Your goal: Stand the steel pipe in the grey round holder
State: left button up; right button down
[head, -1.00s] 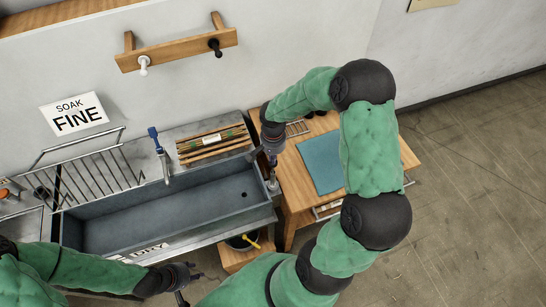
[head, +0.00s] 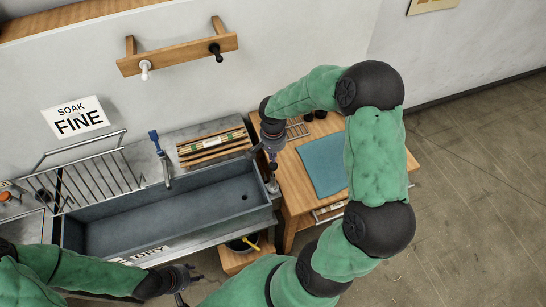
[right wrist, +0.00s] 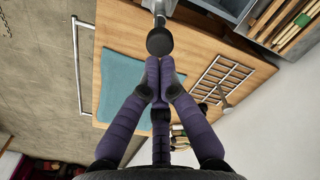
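My right gripper (right wrist: 160,66) points down over the left edge of the wooden table in the right wrist view. In the head view my right gripper (head: 271,158) is above a small steel object (head: 272,186) beside the sink. I cannot make out the grey round holder with certainty. My left gripper (head: 192,282) looks open and empty at the sink's front.
The grey sink (head: 165,212) lies left of the wooden table (head: 293,200). A blue mat (head: 322,165) and a small rack (head: 296,128) are on the table. Wooden strips (head: 212,144) lie behind the sink.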

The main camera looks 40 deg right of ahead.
notch_tip(320, 180, up, 11)
dwell(0.4)
notch_tip(320, 180, down, 7)
jog(key=n+p, duration=0.3)
jog(key=n, duration=2)
jog(key=shift+d+n, duration=0.1)
jog(key=shift+n, duration=0.3)
jog(key=n, duration=0.3)
jog(key=shift+f, duration=0.4)
notch_tip(320, 180, down, 6)
jog(key=b, duration=0.4)
